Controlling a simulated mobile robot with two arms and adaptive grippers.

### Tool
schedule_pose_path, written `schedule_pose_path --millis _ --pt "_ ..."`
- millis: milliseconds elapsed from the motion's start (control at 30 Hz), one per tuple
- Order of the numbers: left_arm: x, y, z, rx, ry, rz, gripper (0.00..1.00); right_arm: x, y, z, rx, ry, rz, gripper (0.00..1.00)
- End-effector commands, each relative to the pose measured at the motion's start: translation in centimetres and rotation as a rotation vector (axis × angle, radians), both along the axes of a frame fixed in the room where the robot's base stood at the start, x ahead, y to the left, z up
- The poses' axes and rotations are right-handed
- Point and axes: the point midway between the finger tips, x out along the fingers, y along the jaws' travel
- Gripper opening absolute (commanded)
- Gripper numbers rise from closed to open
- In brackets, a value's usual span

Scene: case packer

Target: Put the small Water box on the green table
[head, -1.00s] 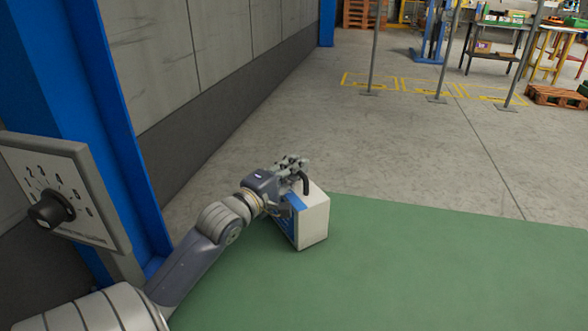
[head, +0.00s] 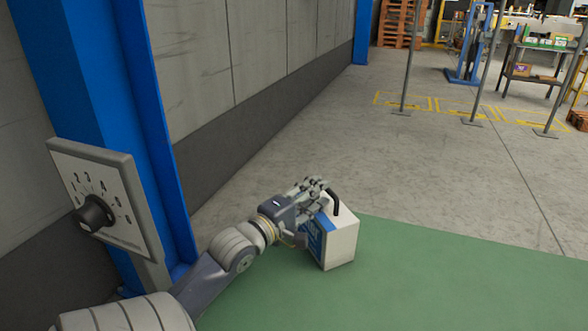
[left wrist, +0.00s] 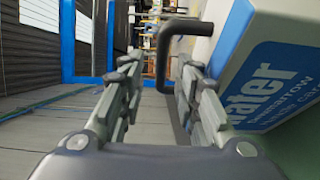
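The small Water box (head: 341,244) is white with a blue label and a dark handle on top. It stands upright on the green table (head: 420,285), near its far left corner. My left gripper (head: 316,187) is at the upper left of the box, beside the handle. In the left wrist view the fingers of my left gripper (left wrist: 158,95) are spread apart. The handle (left wrist: 163,55) shows in the gap between them, near the fingertips, and the box's label (left wrist: 268,88) is to the right. Nothing is visibly clamped. My right gripper is out of view.
A blue post (head: 115,120) and a dial panel (head: 105,195) stand at the left, near my left arm. The green table is clear to the right of the box. Bare floor (head: 400,170) lies beyond it, with metal poles and worktables farther back.

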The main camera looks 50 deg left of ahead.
Motion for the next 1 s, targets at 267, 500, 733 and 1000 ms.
schedule_pose_path --millis 267,500,733,1000 --pt "-4.3 -0.5 -0.1 -0.001 0.004 0.001 0.30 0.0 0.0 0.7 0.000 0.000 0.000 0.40" --pt "-6.9 -0.9 -0.1 -0.001 0.003 0.000 0.30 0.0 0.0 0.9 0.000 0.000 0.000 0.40" --pt "-7.9 -1.0 0.0 0.000 0.000 0.000 0.30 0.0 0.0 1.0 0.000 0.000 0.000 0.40" --pt "-8.0 -1.0 0.0 0.000 -0.001 0.000 0.30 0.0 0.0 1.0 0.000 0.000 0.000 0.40"
